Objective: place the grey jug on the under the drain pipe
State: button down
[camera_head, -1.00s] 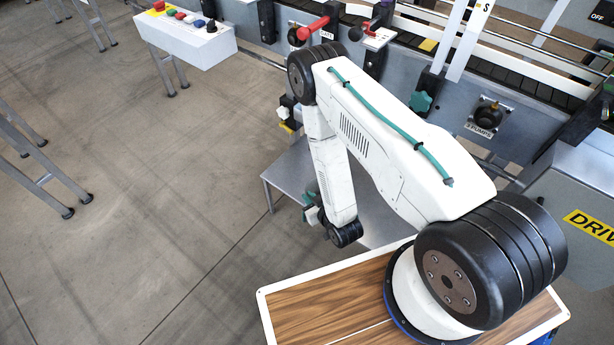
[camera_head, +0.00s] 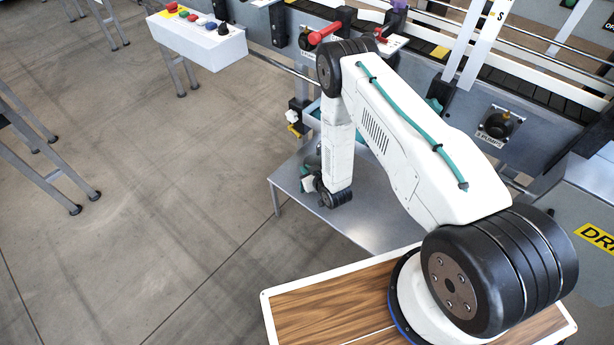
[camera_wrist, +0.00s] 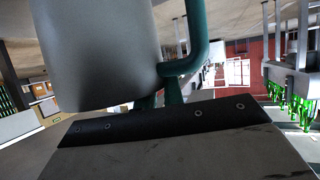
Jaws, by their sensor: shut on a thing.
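The grey jug (camera_wrist: 95,50) fills the upper left of the wrist view, with its teal handle (camera_wrist: 195,40) on the right. My gripper (camera_wrist: 160,97) is shut on the handle, near its lower end. In the head view my gripper (camera_head: 308,180) is beside the left part of a low grey metal table (camera_head: 370,205). The jug is mostly hidden behind my arm there. I cannot tell whether the jug touches the table. I cannot make out the drain pipe for certain in either view.
A conveyor machine (camera_head: 450,95) runs along the back, with a red-handled valve (camera_head: 325,33) and a pump knob (camera_head: 498,122). A white button box (camera_head: 198,40) stands at the upper left. Metal legs (camera_head: 45,170) stand at far left. The concrete floor (camera_head: 150,200) between is clear.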

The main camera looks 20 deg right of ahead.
jog(key=shift+s+f, duration=0.1)
jog(key=shift+f, duration=1.6)
jog(key=c, duration=1.5)
grip_release()
jog(key=shift+f, duration=0.1)
jog(key=v, duration=1.2)
